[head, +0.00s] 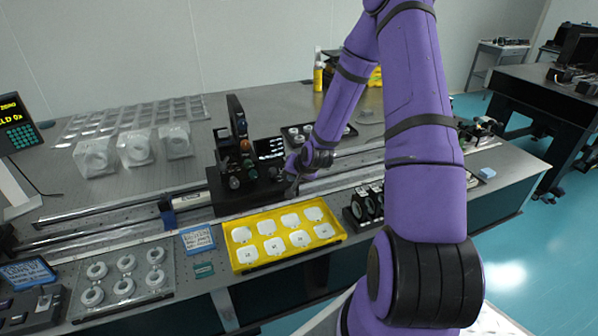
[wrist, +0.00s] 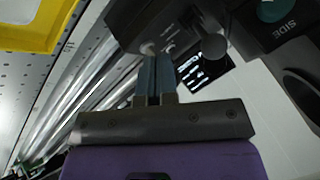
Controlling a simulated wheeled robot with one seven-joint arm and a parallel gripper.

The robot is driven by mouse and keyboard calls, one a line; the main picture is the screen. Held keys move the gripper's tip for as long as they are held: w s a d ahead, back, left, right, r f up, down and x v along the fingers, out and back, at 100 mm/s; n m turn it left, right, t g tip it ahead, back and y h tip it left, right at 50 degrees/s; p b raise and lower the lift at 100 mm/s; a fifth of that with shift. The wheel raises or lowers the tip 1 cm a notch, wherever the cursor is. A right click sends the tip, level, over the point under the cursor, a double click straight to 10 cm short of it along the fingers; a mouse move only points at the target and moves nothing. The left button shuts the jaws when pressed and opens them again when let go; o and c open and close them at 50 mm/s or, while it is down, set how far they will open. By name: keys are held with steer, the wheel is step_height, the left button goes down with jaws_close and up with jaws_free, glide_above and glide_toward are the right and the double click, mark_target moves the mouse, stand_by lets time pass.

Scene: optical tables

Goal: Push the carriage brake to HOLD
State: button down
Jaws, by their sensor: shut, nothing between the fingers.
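The black carriage (head: 228,196) sits across the long rail on the optical table, with an upright black plate and several knobs on it. In the head view my gripper (head: 291,189) is low at the carriage's right end. In the wrist view my gripper (wrist: 153,60) is shut and empty. Its fingertips are at a small pale knob (wrist: 149,48) on the underside or face of a dark block (wrist: 150,20); I cannot tell whether they touch. A grey round knob (wrist: 214,46) is just right of it. I cannot make out which part is the brake or any HOLD mark.
A yellow tray (head: 243,266) with white pieces lies in front of the carriage. Black-framed optics (head: 362,207) stand right of the tray. Wrapped parts (head: 137,148) are at the back left. The rail (head: 110,211) extends left.

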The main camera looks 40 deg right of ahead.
steer(key=shift+w+a+r, duration=0.15)
steer(key=shift+w+a, duration=0.4)
steer(key=shift+w, duration=0.1)
steer(key=shift+w+a+r, duration=0.15)
steer(key=shift+w+a, duration=0.4)
steer(key=shift+w, duration=0.05)
steer(key=shift+w+d+r+g, duration=0.15)
steer(key=shift+w+r+g, duration=0.3)
steer(key=shift+g, duration=0.35)
steer(key=shift+w+d+r+g+y, duration=0.1)
steer(key=shift+w+r+g+y, duration=0.15)
steer(key=shift+w+g, duration=0.3)
steer(key=shift+w+d+r+g+y, duration=0.1)
steer(key=shift+w+r+g+y, duration=0.15)
steer(key=shift+g, duration=0.4)
steer(key=w+g, duration=0.1)
steer(key=g, duration=0.1)
steer(key=w+g+y, duration=0.1)
steer(key=g, duration=0.1)
steer(key=shift+w+d+r+m, duration=0.15)
steer(key=shift+w+d+m, duration=0.25)
steer(key=shift+r, duration=0.15)
steer(key=shift+r, duration=0.65)
